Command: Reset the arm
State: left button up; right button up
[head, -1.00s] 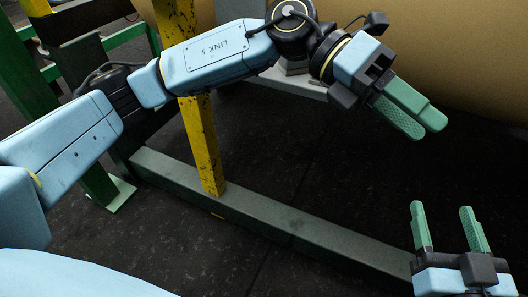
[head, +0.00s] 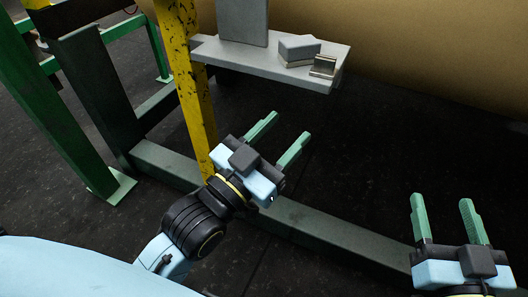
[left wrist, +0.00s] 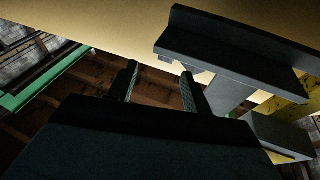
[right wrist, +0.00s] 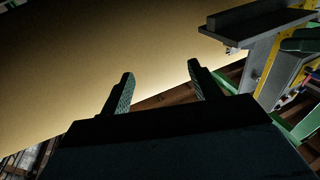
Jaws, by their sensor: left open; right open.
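My left gripper (head: 277,138) is open and empty in the head view, its two green fingers pointing up and to the right. It is below the grey shelf and in front of the yellow post, apart from the shelf. Its fingers also show spread in the left wrist view (left wrist: 160,82), with nothing between them. My right gripper (head: 441,215) is open and empty at the lower right of the head view, fingers pointing up. Its fingers show apart in the right wrist view (right wrist: 158,92), with nothing between them.
A grey shelf (head: 215,50) juts from the yellow post (head: 190,85). On it are light grey blocks (head: 298,47) and a small metallic piece (head: 323,66). A large tan roll (head: 430,65) lies behind. A grey floor beam (head: 320,225) runs below. Dark floor between is clear.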

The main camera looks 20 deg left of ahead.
pick_arm(q)
jog(key=f, duration=0.1)
jog(key=s+a+f+n+g+y, duration=0.1)
jog(key=a+f+n+y, duration=0.1)
jog(key=shift+s+f, duration=0.4)
jog(key=shift+f, duration=0.1)
pick_arm(e)
jog(key=shift+w, duration=0.15)
